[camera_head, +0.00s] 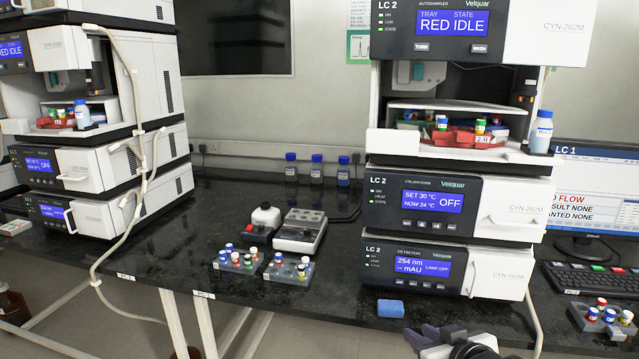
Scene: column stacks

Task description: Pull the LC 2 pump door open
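The LC 2 stack stands right of centre. It shows an autosampler (480,30) at the top, a column oven (450,205) below it and a detector (440,262) at the bottom. No unit marked as a pump can be read in this view, and the top of the stack is cut off by the frame edge. My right gripper (434,336) is at the bottom edge, in front of and below the detector. Its two dark fingertips show apart with nothing between them. It touches no door. My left gripper is not in view.
A blue sponge (391,308) lies near the bench edge by the detector. Vial racks (290,272) and a grey device (300,231) stand left of the stack. A blue-capped bottle (541,132) sits on the autosampler's right ledge. A monitor (600,155) and keyboard (590,279) are at right.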

